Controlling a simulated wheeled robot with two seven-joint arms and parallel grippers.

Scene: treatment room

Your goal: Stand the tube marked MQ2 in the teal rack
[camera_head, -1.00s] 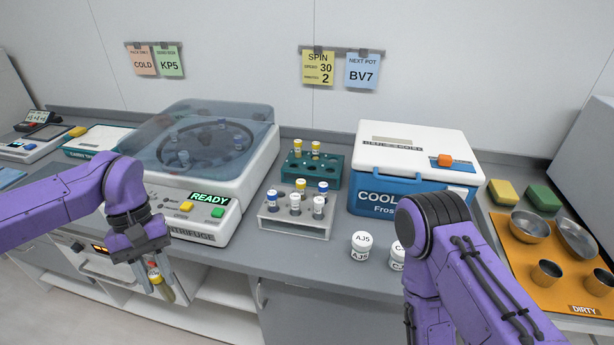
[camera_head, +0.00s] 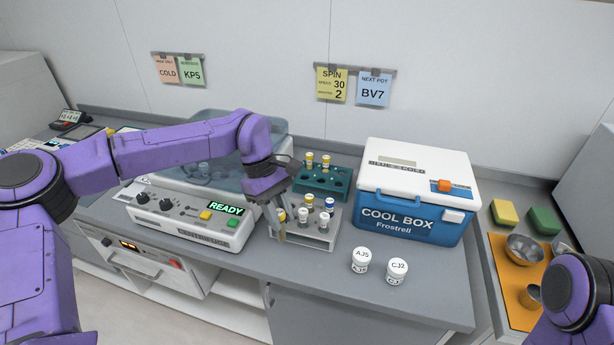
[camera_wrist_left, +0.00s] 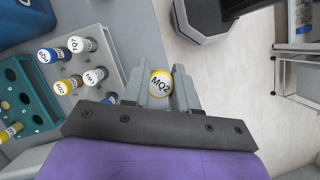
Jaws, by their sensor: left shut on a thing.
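My left gripper (camera_head: 280,222) is shut on the yellow-capped MQ2 tube, just left of the grey rack's front. The left wrist view shows the MQ2 cap (camera_wrist_left: 161,83) facing the camera between the fingers (camera_wrist_left: 161,92). In the head view the fingers partly hide the tube. The teal rack (camera_head: 346,174) stands behind the grey rack, with two yellow-capped tubes (camera_head: 325,160) in its back row and several open holes. Part of the teal rack (camera_wrist_left: 42,114) shows at the left of the wrist view. My right gripper is out of view; only its arm shows at the lower right.
The grey rack (camera_head: 318,241) holds several tubes with yellow, blue and white caps, close to my left gripper. The centrifuge (camera_head: 170,226) reads READY at left. A blue cool box (camera_head: 408,222) stands right of the racks. Two white pots (camera_head: 361,260) stand in front of it.

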